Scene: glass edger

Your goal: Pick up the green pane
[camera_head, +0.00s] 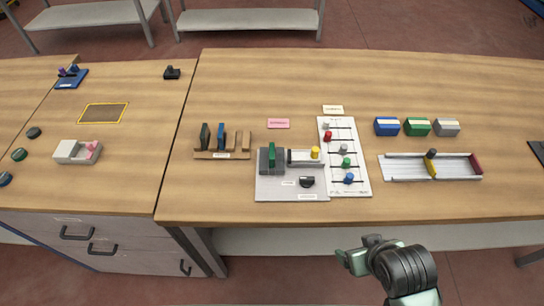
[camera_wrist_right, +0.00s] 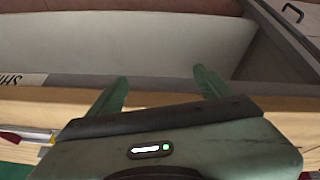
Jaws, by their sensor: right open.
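A green pane (camera_head: 272,153) stands upright in the grey block of the edger (camera_head: 290,188), near the table's middle. A wooden rack (camera_head: 232,154) to its left holds a dark grey-green pane (camera_head: 205,136) and a blue pane (camera_head: 221,137), both upright. My right gripper (camera_head: 357,250) is off the table's front edge, to the right of and nearer than the green pane. It is open and apart from everything. In the right wrist view its two fingers (camera_wrist_right: 158,84) are spread with nothing between them. My left gripper is in neither view.
A white board (camera_head: 355,180) with coloured knobs lies right of the edger. A grey tray (camera_head: 405,172) and blue, green and grey boxes (camera_head: 417,127) lie farther right. A white device (camera_head: 68,150) sits left. The table's front right (camera_head: 440,205) is clear.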

